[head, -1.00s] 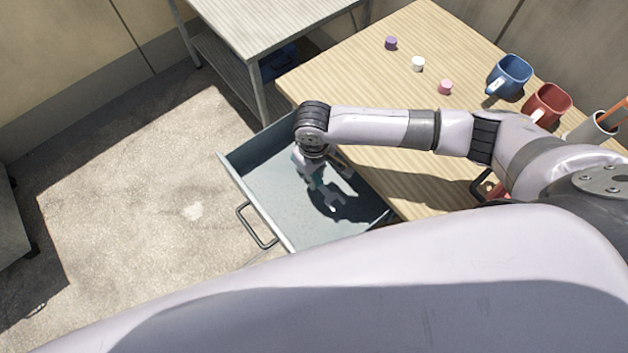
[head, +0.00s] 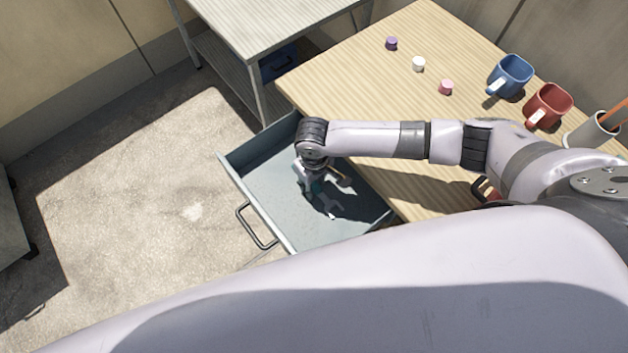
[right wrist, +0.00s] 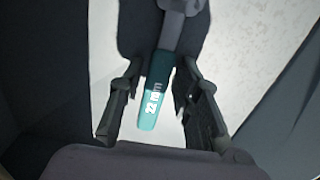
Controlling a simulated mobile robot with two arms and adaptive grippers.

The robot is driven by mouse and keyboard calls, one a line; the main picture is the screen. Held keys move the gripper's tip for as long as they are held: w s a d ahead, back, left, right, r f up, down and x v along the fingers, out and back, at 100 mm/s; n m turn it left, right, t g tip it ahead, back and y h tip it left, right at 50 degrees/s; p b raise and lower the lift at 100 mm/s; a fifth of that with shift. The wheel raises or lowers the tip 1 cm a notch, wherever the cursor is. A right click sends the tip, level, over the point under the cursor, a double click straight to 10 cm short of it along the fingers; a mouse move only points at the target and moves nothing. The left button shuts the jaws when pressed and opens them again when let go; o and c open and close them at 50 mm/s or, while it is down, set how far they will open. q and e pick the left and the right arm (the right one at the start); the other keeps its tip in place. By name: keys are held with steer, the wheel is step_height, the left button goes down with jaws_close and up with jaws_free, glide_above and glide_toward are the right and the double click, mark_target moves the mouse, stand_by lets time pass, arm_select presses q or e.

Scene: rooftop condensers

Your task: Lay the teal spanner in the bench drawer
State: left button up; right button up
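The bench drawer (head: 262,181) is pulled out from the wooden bench, its grey-blue floor partly shaded. The teal spanner (head: 318,187) is low in the drawer, under my right gripper (head: 327,190), with its grey jaw towards the drawer's front right. In the right wrist view the spanner's teal handle (right wrist: 154,98), marked 22 mm, runs between the fingers of my right gripper (right wrist: 164,68). The fingers stand apart, with a narrow gap on each side of the handle. Whether the whole spanner rests on the drawer floor is hard to tell. My left gripper is out of view.
The wooden bench top (head: 350,75) carries small purple (head: 391,43), white (head: 418,64) and pink (head: 445,87) pieces. A blue mug (head: 510,76), a red mug (head: 548,105) and a pale holder (head: 592,130) stand at the right. A metal table (head: 265,25) is behind. The floor left of the drawer is clear.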

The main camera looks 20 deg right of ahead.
mark_target(314, 185)
steer(key=shift+o, duration=0.7)
steer(key=shift+r, duration=0.1)
steer(key=shift+r, duration=0.4)
step_height(314, 185, up, 11)
steer(key=shift+r+p, duration=0.15)
steer(key=shift+p, duration=0.25)
